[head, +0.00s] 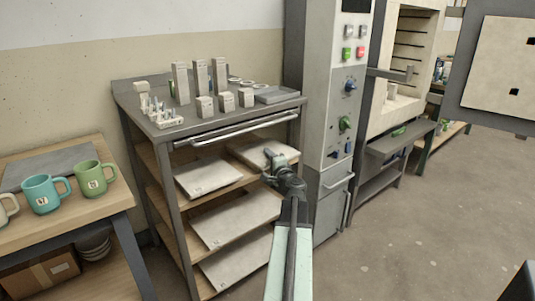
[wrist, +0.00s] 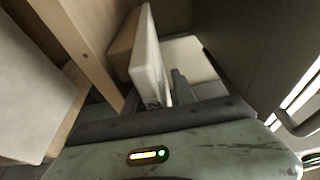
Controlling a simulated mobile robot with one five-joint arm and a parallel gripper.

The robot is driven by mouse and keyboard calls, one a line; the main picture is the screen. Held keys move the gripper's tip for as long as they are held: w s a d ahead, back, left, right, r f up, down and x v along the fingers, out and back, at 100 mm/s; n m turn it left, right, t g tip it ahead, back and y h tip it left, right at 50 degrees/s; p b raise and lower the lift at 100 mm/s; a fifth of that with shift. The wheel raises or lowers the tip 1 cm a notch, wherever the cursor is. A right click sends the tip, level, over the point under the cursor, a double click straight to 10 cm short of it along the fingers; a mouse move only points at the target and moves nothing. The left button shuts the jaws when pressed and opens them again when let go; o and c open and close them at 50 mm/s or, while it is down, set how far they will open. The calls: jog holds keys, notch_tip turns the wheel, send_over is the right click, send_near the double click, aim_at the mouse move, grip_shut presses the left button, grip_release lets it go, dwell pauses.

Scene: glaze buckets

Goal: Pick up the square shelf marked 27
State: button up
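My gripper (head: 272,160) is at the right end of the rack's upper wooden level, at the near edge of a pale square slab (head: 255,151). Part of this slab is hidden behind the gripper. In the wrist view a pale slab (wrist: 147,65) stands out close ahead, beside a dark finger (wrist: 181,88). I cannot tell whether the fingers are apart or closed, or whether they touch the slab. Another pale slab (head: 208,179) lies to the left on the same level. The marks are too small to read, so I cannot tell which is 27.
Larger slabs (head: 235,220) lie on the lower rack levels. A towel-bar handle (head: 235,130) runs below the rack top, which holds small blocks and posts (head: 200,77). A grey control cabinet (head: 333,130) stands close on the right. Mugs (head: 42,194) stand on the left table.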

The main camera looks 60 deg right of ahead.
grip_shut()
dwell(1.2)
